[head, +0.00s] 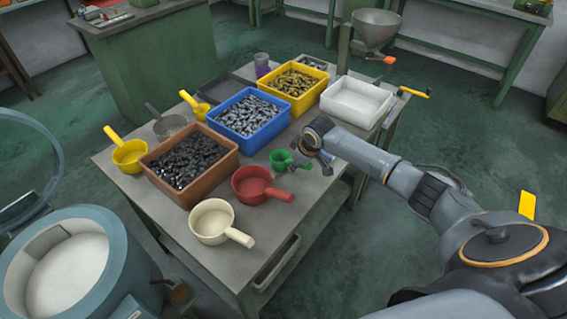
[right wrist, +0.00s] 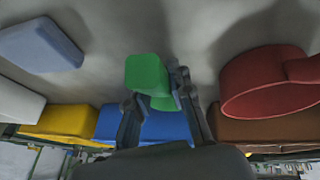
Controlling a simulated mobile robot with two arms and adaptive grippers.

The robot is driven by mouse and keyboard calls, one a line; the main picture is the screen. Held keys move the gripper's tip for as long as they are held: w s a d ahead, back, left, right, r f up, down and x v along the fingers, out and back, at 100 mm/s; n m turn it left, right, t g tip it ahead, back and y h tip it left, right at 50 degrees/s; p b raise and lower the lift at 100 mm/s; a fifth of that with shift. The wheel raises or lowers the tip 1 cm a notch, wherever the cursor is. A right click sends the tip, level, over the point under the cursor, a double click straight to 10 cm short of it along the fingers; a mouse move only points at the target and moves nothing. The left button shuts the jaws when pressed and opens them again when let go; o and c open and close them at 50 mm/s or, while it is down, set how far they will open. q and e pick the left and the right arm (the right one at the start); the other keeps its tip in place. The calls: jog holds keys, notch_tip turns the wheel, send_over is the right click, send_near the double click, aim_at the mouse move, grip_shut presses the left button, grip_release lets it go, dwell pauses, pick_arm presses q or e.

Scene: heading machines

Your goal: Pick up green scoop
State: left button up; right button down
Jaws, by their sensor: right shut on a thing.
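The green scoop (head: 280,159) is at the table's right side, beside the blue bin and the red scoop. My right gripper (head: 301,163) reaches it from the right and is shut on it, at its handle side. In the right wrist view the green scoop (right wrist: 147,74) shows between the fingers of my right gripper (right wrist: 158,100). Whether the scoop touches the tabletop, I cannot tell. My left gripper is not in view.
A red scoop (head: 253,183) and a cream scoop (head: 212,220) stand nearby. Brown (head: 188,193), blue (head: 247,136) and yellow (head: 298,104) bins hold small metal parts. An empty white bin (head: 355,113) stands at the right. Yellow scoops are at the far left.

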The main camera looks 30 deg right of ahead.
jog(key=shift+r, duration=0.15)
jog(key=shift+r, duration=0.25)
notch_tip(320, 180, up, 3)
jog(key=shift+a+f+b, duration=0.1)
jog(key=shift+f+b, duration=0.05)
jog(key=shift+b, duration=0.35)
jog(key=a+r+b, duration=0.1)
jog(key=a+r, duration=0.8)
jog(key=a, duration=0.4)
jog(key=shift+s+a+r+b, duration=0.3)
jog(key=shift+a+b, duration=0.05)
jog(key=shift+a, duration=0.05)
